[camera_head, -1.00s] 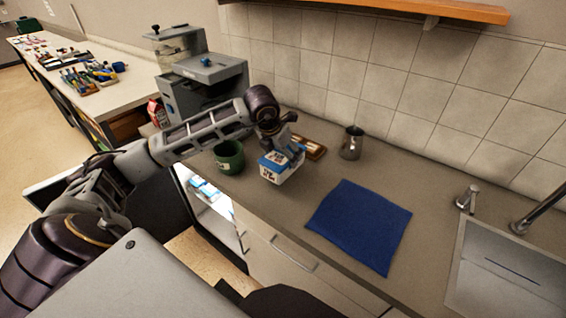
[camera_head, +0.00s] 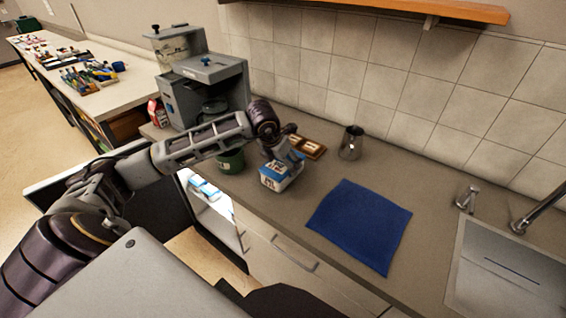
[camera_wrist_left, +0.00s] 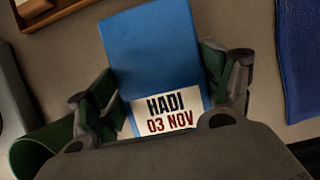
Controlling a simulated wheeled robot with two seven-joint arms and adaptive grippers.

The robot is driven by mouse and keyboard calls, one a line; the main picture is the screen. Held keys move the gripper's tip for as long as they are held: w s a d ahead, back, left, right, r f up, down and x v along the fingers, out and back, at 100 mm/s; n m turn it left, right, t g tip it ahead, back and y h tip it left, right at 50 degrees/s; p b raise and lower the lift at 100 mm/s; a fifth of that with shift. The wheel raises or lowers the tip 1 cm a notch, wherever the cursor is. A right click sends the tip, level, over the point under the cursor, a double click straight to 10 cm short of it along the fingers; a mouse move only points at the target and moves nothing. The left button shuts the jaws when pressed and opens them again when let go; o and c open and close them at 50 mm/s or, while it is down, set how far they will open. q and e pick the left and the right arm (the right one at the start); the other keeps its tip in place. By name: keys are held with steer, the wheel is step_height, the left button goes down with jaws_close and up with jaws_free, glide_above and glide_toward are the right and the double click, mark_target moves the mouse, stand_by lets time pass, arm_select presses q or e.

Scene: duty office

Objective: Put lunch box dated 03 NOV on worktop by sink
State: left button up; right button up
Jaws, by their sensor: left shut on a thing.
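A lunch box (camera_head: 274,181), white with a blue lid, is at the worktop (camera_head: 330,173) beside the green mug. In the left wrist view the lunch box (camera_wrist_left: 150,50) carries a label reading HADI, 03 NOV. My left gripper (camera_head: 287,158) is shut on it, with one finger on each side in the left wrist view (camera_wrist_left: 162,92). I cannot tell whether its base touches the worktop or is just above it. The sink (camera_head: 500,270) is at the far right. My right gripper is not in view.
A blue cloth (camera_head: 360,225) lies between the box and the sink. A metal jug (camera_head: 351,143), a wooden tray (camera_head: 314,150), a green mug (camera_head: 232,163) and a coffee machine (camera_head: 215,75) stand around. An open compartment (camera_head: 212,200) below holds other blue-and-white boxes.

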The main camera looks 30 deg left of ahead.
arm_select(q)
steer(key=o, duration=1.3)
steer(key=shift+c, duration=0.2)
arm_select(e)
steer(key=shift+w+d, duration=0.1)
arm_select(q)
steer(key=shift+r, duration=0.25)
steer(key=v, duration=1)
steer(key=shift+v, duration=0.85)
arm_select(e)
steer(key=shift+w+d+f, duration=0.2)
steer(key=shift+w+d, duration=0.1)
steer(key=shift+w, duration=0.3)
